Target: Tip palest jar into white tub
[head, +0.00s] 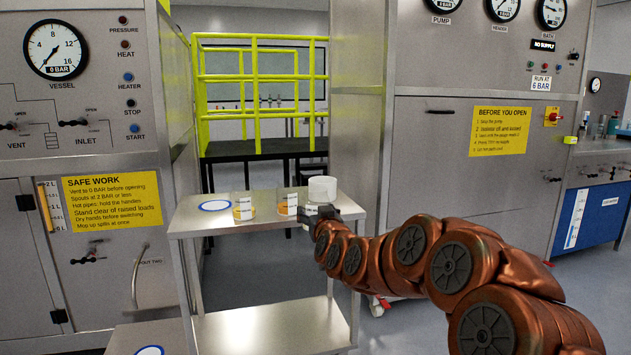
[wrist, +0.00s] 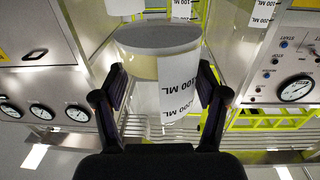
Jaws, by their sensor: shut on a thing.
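My gripper (wrist: 162,105) is shut on a clear jar (wrist: 145,65) with a "200 ML" label and a pale, faintly yellow content. The wrist view looks upside down. In the head view my gripper (head: 318,217) is at the right of the small metal table, with the held jar (head: 311,209) mostly hidden by it. The white tub (head: 322,188) shows directly behind and above the gripper. Two more clear jars with yellow-orange contents, the left jar (head: 243,207) and the middle jar (head: 288,204), stand left of it. I cannot tell whether the held jar touches the tabletop.
The metal table (head: 265,226) has a blue-ringed white disc (head: 215,205) at its left. A lower shelf (head: 270,328) is bare. Steel panels with gauges stand on both sides. A yellow-green railing (head: 258,95) stands behind.

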